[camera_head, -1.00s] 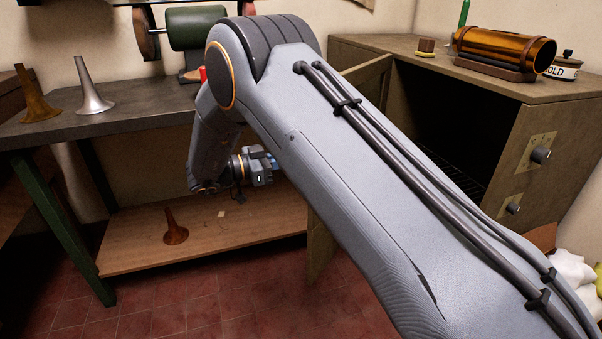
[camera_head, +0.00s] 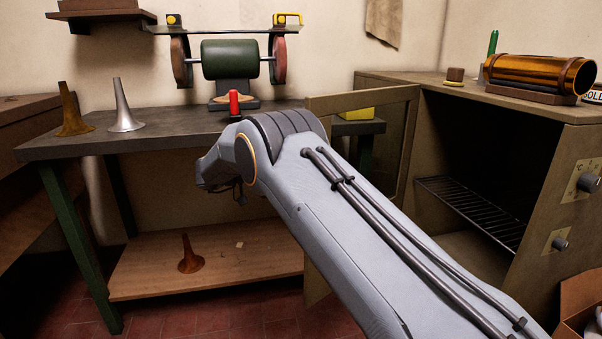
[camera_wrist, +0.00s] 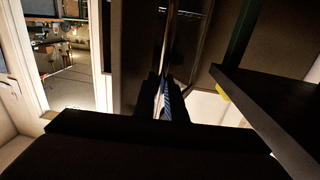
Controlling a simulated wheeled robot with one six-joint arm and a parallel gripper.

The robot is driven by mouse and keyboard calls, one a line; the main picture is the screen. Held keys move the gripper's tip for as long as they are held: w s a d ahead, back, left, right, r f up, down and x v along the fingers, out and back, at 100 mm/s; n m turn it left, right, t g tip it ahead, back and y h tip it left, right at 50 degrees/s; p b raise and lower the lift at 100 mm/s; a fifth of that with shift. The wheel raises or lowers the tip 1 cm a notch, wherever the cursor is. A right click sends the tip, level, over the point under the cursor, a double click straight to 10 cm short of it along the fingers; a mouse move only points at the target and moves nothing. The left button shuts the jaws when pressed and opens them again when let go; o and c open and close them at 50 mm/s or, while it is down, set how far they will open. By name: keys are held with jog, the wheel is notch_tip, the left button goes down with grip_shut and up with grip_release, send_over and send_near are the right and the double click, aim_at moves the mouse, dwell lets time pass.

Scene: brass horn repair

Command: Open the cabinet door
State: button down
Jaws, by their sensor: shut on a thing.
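The cabinet (camera_head: 548,190) stands at the right of the head view, its front open onto a dark interior with a wire rack (camera_head: 470,208). Its olive framed door (camera_head: 408,140) stands swung out to the left, partly hidden behind my arm. In the wrist view my gripper (camera_wrist: 167,100) is shut on a thin upright bar (camera_wrist: 168,45), apparently the door's handle; the dim picture leaves this unsure. In the head view my gripper is hidden behind my arm.
Left of the door is a workbench (camera_head: 185,127) with a grinder (camera_head: 230,60), a red object (camera_head: 234,103) and two horn bells.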

jog(key=shift+w+d, duration=0.1)
jog(key=shift+d, duration=0.1)
jog(key=c, duration=2.2)
grip_release()
jog(key=o, duration=0.4)
jog(key=shift+d, duration=0.25)
jog(key=shift+a, duration=0.4)
